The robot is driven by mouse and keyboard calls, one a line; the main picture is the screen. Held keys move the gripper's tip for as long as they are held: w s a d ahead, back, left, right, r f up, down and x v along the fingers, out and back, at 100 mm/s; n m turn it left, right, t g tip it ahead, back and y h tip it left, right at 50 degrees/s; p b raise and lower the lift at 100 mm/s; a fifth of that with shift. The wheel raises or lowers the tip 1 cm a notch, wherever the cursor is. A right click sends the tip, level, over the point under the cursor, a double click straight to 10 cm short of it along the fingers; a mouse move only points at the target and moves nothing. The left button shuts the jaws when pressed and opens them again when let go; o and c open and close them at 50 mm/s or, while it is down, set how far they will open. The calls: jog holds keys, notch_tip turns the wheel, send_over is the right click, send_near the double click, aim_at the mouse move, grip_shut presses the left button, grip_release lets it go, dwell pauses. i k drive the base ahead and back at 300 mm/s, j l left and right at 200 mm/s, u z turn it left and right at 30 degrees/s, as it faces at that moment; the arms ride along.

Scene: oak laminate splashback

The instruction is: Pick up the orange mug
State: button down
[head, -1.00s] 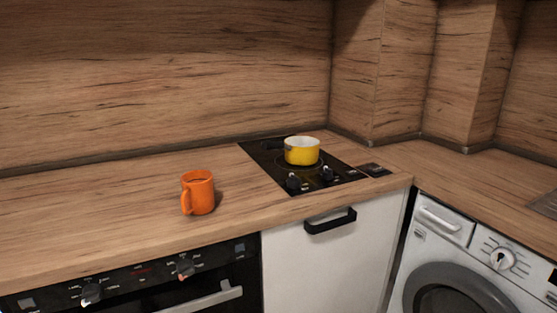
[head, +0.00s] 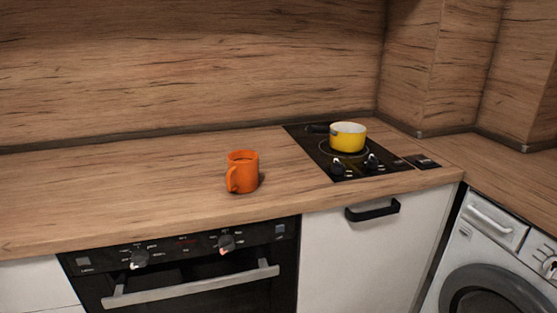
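The orange mug (head: 243,171) stands upright on the wooden counter (head: 120,190), near the counter's front edge and above the right part of the oven. Its handle is on the left side, turned toward the front. Its opening faces up, and the inside bottom is hidden. My gripper is not in view.
A yellow pot (head: 348,137) with a dark handle sits on the black hob (head: 325,160) to the right of the mug. Below are an oven (head: 190,275), a white cabinet (head: 365,255) and a washing machine (head: 490,270). The counter left of the mug is clear.

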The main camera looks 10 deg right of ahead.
aim_at(242, 176)
jog(key=i+l+u, duration=0.15)
jog(key=i, duration=0.25)
jog(key=i+l+u, duration=0.15)
jog(key=i+l, duration=0.15)
jog(key=i, duration=0.15)
